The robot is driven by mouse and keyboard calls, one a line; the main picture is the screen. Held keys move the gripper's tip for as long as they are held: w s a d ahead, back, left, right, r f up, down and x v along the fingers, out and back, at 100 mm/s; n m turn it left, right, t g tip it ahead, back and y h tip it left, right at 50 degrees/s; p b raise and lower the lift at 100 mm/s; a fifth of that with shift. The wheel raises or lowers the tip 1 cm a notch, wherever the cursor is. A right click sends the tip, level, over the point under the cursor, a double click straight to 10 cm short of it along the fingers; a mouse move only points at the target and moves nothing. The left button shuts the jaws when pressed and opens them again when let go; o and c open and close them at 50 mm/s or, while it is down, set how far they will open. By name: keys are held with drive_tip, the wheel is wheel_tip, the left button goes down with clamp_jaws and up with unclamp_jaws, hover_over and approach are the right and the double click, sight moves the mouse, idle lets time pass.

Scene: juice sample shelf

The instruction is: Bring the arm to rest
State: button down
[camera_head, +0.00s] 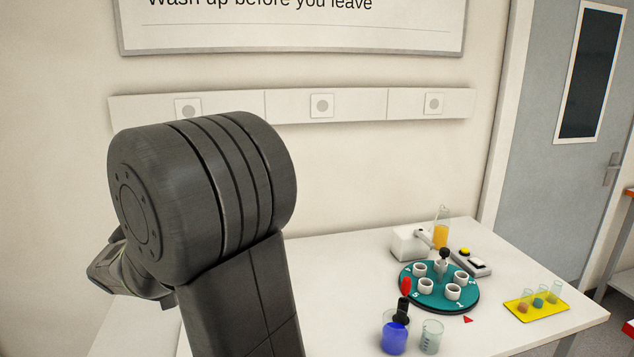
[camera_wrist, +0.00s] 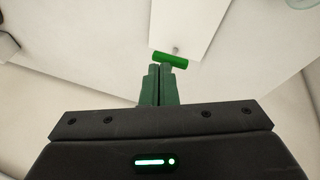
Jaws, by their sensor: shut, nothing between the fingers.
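My gripper (camera_wrist: 155,84) shows in the wrist view with its two green fingers together, shut and empty. Beyond the fingertips is a green cylinder (camera_wrist: 168,60) in front of a white panel; I cannot tell how far off it is. In the head view my dark arm (camera_head: 200,200) is folded up at the left, high in front of the wall. The gripper's fingers are hidden from the head view.
A white table (camera_head: 330,270) carries a teal round holder (camera_head: 440,306) with white cups, a blue-filled flask (camera_head: 394,334), a beaker (camera_head: 431,337), an orange-filled cylinder (camera_head: 441,230) and a yellow tray (camera_head: 550,306) with small vials. The table's left part looks clear.

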drive_tip(key=shift+d+y, duration=0.25)
drive_tip(key=shift+y, duration=0.15)
